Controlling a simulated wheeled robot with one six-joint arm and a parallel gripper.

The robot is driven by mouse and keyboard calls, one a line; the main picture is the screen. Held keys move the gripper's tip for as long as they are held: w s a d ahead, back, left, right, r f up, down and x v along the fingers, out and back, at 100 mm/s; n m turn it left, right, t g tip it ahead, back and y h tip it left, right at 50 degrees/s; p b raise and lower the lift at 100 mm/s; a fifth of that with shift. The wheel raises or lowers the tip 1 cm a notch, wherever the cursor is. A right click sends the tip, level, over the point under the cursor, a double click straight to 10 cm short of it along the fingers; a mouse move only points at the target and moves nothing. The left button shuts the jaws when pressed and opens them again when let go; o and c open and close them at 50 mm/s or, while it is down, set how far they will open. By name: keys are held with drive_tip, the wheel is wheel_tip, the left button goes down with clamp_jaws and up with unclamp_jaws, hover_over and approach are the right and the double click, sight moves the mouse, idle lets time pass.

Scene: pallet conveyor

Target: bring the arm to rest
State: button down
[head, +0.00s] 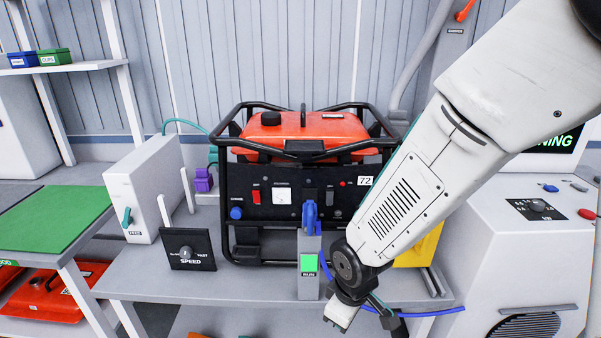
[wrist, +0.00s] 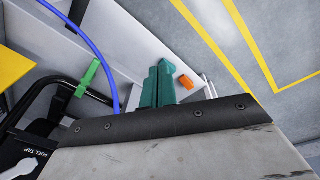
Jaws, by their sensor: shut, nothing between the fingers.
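My gripper (wrist: 158,84) shows in the wrist view as two teal fingers closed together, with nothing between them. In the head view my arm reaches down from the upper right, and its wrist end is low at the conveyor's front edge, right of centre. The fingers are hard to make out there. The orange generator (head: 305,130) in its black frame stands on the grey conveyor (head: 215,286) behind and left of my wrist. My arm hides part of the generator's right side.
A post with a green button (head: 309,263) and a blue cable (head: 440,313) are close to my wrist. A speed dial panel (head: 188,249) stands left, a white console (head: 530,240) right. The wrist view shows a green lever (wrist: 88,78) and open floor with yellow lines (wrist: 235,65).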

drive_tip(key=s+d+r+m, duration=0.5)
drive_tip(key=s+d+r, duration=0.2)
drive_tip(key=r, duration=0.5)
drive_tip(key=s+d+r+m, duration=0.5)
drive_tip(key=s+d+r, duration=0.3)
drive_tip(key=d+r, duration=0.2)
wheel_tip(320, 180, up, 2)
drive_tip(key=shift+r+m, duration=0.1)
drive_tip(key=shift+m, duration=0.2)
